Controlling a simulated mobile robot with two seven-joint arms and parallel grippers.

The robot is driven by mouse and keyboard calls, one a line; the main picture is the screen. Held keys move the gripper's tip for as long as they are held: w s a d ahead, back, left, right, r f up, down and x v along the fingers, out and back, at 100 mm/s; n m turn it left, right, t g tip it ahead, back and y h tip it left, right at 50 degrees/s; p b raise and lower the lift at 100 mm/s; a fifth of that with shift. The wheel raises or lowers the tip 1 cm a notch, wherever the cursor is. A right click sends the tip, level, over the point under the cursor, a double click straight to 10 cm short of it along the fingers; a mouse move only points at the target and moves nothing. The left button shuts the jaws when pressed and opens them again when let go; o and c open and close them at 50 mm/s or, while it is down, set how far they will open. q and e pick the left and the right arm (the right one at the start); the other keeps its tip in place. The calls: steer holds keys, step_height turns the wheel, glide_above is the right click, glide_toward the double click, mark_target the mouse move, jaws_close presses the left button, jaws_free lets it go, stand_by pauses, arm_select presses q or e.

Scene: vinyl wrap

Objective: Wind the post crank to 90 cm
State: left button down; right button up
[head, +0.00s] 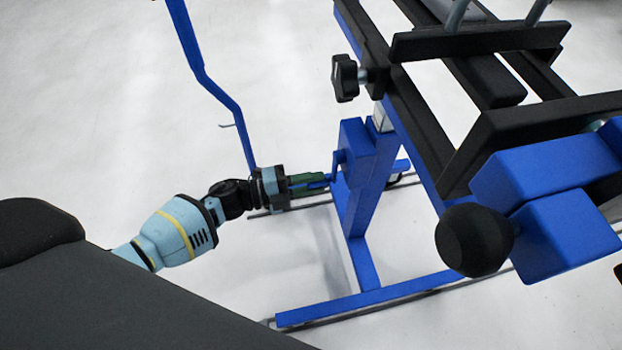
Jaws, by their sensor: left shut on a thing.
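The blue post (372,165) stands upright on a blue foot on the floor. Its crank (336,165) is a small blue arm on the left side of the post, with a green handle that points left. My left gripper (309,183) comes in from the left and is shut on the crank handle. The fingers partly hide the handle. No height marking can be read on the post. My right gripper is not in the view.
A black and blue frame (480,90) with a black round knob (474,240) and a star knob (345,78) overhangs the post at the right. A bent blue bar (215,85) rises behind my left wrist. Pale floor lies open at the upper left.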

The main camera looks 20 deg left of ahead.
arm_select(q)
steer(key=shift+s+d+f, duration=0.15)
steer(key=shift+s+f, duration=0.05)
steer(key=shift+s, duration=0.05)
steer(key=c, duration=1.3)
jaws_free()
steer(key=shift+o, duration=0.7)
steer(key=shift+w+r, duration=0.15)
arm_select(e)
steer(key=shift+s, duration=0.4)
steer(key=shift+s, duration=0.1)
arm_select(q)
steer(key=v, duration=0.8)
steer(key=shift+p, duration=0.4)
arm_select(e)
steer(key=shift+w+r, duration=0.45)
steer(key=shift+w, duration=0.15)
arm_select(q)
steer(key=shift+d, duration=0.1)
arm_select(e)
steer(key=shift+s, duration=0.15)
